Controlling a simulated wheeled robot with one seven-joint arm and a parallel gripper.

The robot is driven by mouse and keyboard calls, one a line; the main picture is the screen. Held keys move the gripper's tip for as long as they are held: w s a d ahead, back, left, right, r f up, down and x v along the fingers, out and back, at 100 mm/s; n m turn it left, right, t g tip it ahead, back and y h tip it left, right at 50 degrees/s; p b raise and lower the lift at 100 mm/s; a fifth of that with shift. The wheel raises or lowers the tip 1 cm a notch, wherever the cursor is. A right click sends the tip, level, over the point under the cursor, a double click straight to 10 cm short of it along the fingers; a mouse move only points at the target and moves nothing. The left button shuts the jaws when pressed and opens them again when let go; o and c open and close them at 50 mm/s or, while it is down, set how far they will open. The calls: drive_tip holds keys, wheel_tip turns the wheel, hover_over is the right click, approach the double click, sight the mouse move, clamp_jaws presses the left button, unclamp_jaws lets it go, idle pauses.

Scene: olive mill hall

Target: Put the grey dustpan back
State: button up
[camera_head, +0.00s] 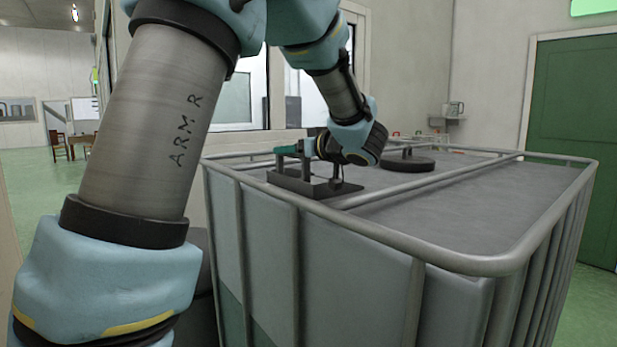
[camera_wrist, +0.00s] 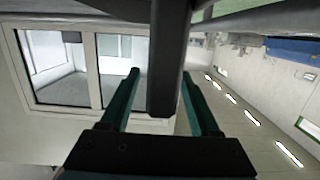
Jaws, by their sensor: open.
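In the head view, a dark grey piece with a flat base and upright posts (camera_head: 304,186) stands at the near left corner of the caged tank top. I cannot tell whether it is the dustpan or a stand for it. My gripper (camera_head: 287,150) lies level just above its base, among the posts, with teal fingers pointing left. In the wrist view, my gripper (camera_wrist: 160,76) is open, with its two fingers on either side of a dark grey bar (camera_wrist: 168,45). Whether the fingers touch the bar cannot be told. No clear pan shape shows in either view.
The tank's pipe rail (camera_head: 470,262) runs around its top edge, close to my gripper. A round black lid (camera_head: 407,163) sits on the tank behind. The right part of the top is clear.

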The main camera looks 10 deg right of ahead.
drive_tip(key=shift+w, duration=0.1)
clamp_jaws()
idle(0.5)
idle(0.9)
